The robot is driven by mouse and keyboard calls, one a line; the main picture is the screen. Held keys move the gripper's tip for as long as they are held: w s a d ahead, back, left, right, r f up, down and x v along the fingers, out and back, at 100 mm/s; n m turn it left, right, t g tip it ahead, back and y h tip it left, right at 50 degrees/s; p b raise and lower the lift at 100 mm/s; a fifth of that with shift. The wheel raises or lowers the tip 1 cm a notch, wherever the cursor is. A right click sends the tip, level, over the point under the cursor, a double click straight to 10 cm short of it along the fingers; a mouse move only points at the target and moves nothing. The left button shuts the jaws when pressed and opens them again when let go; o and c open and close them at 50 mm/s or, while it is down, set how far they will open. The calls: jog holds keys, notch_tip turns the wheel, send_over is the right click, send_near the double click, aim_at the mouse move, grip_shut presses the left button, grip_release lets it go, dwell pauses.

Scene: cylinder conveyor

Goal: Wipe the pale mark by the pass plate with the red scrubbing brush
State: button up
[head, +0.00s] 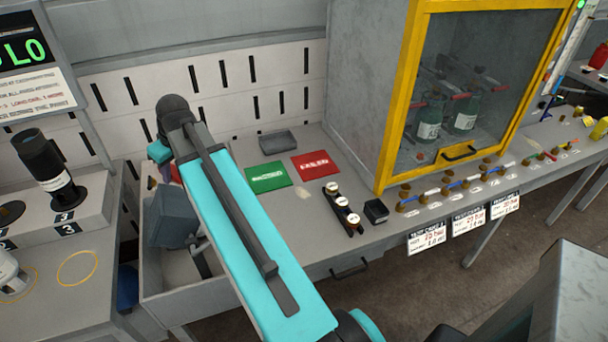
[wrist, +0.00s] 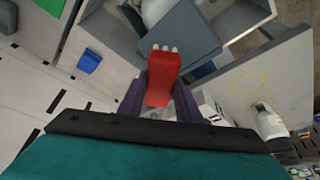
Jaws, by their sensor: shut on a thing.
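My gripper (wrist: 160,92) is shut on the red scrubbing brush (wrist: 161,80), whose pale bristles point away from me in the wrist view. In the head view my arm hides most of the gripper; only small red bits show beside it. The brush is in the air over the left end of the bench, near an open drawer. The green pass plate (head: 268,177) lies flat on the bench, right of my arm. A faint pale mark (head: 303,193) shows on the bench just right of the plate, apart from the brush.
The red failed plate (head: 315,163) lies beside the green one. A grey tray (head: 278,143) sits behind them. A stand with round gauges (head: 343,210) and a yellow-framed cabinet (head: 392,100) are to the right. A grey box-like thing (head: 172,215) stands at the open drawer (head: 185,285).

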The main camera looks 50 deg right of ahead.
jog(key=s+d+f, duration=0.4)
jog(key=s+d, duration=0.4)
jog(key=d, duration=0.2)
jog(key=s+d+f+n, duration=0.1)
jog(key=s+d+f, duration=0.3)
jog(key=s+d, duration=0.4)
jog(key=s+d+f, duration=0.4)
jog(key=s+d, duration=0.4)
jog(key=d, duration=0.6)
jog(key=shift+s+d+f+y+p, duration=0.2)
jog(key=shift+f+y+p, duration=0.1)
jog(key=shift+f+p, duration=0.1)
